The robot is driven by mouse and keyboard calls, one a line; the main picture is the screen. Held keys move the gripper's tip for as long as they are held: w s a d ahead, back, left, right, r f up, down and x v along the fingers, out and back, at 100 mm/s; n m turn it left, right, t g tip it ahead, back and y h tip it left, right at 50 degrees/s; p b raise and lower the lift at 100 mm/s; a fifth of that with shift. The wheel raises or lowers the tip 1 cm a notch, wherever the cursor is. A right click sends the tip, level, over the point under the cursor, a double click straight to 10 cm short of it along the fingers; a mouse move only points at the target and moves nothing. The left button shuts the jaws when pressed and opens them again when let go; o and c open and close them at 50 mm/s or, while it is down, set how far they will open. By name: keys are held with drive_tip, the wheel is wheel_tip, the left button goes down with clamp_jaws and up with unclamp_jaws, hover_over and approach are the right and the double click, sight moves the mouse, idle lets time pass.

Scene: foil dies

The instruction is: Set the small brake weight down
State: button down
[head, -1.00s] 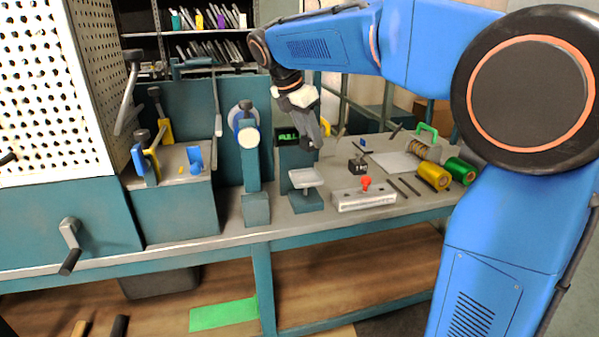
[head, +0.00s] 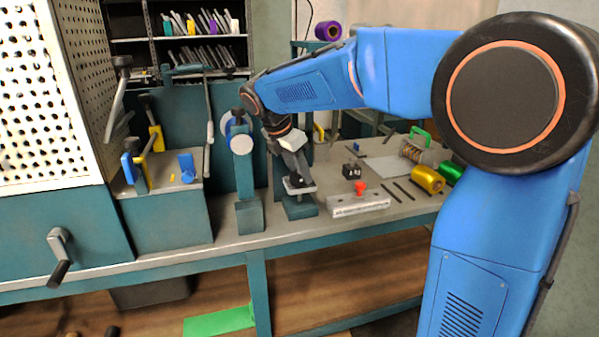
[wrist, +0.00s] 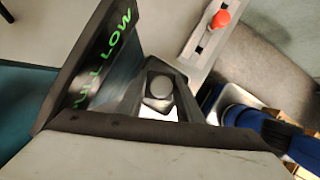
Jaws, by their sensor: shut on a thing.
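A grey round-topped piece, which looks like the small brake weight (wrist: 160,87), sits between the fingers of my gripper (wrist: 160,100) in the wrist view. My gripper is shut on it. In the head view my gripper (head: 298,182) points down at the pale plate (head: 311,188) on top of a short teal stand (head: 300,208). The weight is hard to make out there, hidden by the fingers. I cannot tell whether it touches the plate or hangs just above it. A dark panel with green letters (wrist: 105,55) stands close beside the fingers in the wrist view.
A grey bar (head: 345,208) with a red knob (head: 361,188) lies right of the stand. A small dark block (head: 351,172) sits behind it. A teal post with a pale roller (head: 241,144) stands close on the left. Gold (head: 427,180) and green rolls lie further right.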

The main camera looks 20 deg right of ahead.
drive_tip(key=shift+f, duration=0.1)
drive_tip(key=c, duration=1.5)
unclamp_jaws()
drive_tip(key=shift+c, duration=0.2)
drive_tip(key=v, duration=1.2)
drive_tip(key=s+d+f+m+t+y, duration=0.1)
drive_tip(key=s+d+f+m, duration=0.2)
drive_tip(key=s+d+m, duration=0.35)
drive_tip(key=s+d+f+m+y, duration=0.1)
drive_tip(key=s+d+f+m, duration=0.25)
drive_tip(key=s, duration=0.65)
drive_tip(key=s+d+f+m+t+y, duration=0.1)
drive_tip(key=s+f+m+t+y, duration=0.1)
drive_tip(key=s+f+m, duration=1)
drive_tip(key=s+f, duration=0.1)
drive_tip(key=s, duration=0.2)
drive_tip(key=shift+d+f+m, duration=0.25)
drive_tip(key=shift+f+m, duration=0.05)
drive_tip(key=shift+f, duration=0.05)
